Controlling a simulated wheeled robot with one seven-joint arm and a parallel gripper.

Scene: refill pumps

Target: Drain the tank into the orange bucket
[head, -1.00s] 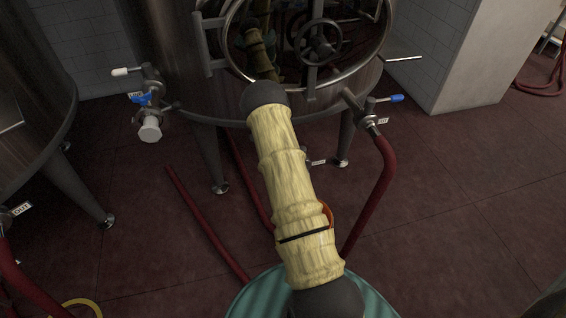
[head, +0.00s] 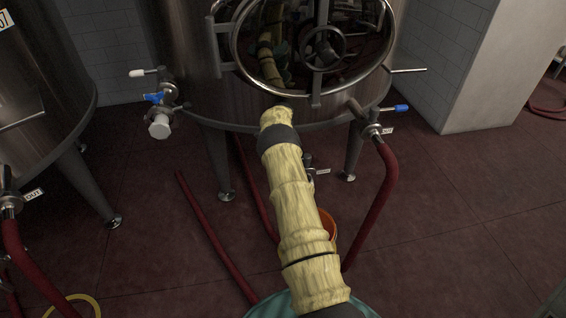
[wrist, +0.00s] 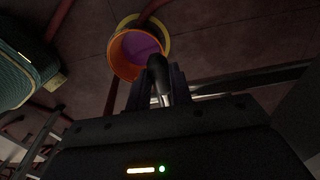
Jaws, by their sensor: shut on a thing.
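The steel tank (head: 180,50) stands at the top of the head view, with a round glass door on its front. The orange bucket (head: 328,225) is mostly hidden behind my arm in the head view. In the wrist view the bucket (wrist: 121,60) shows from above, with a purple surface inside. My gripper (wrist: 160,88) is shut on a dark lever handle (wrist: 157,68) with a bright metal stem, just beside the bucket's rim in that view. My arm hides the gripper in the head view. A small labelled valve (head: 309,168) is low beneath the tank.
Another red hose (head: 208,230) lies on the floor. A second tank (head: 45,80) stands left.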

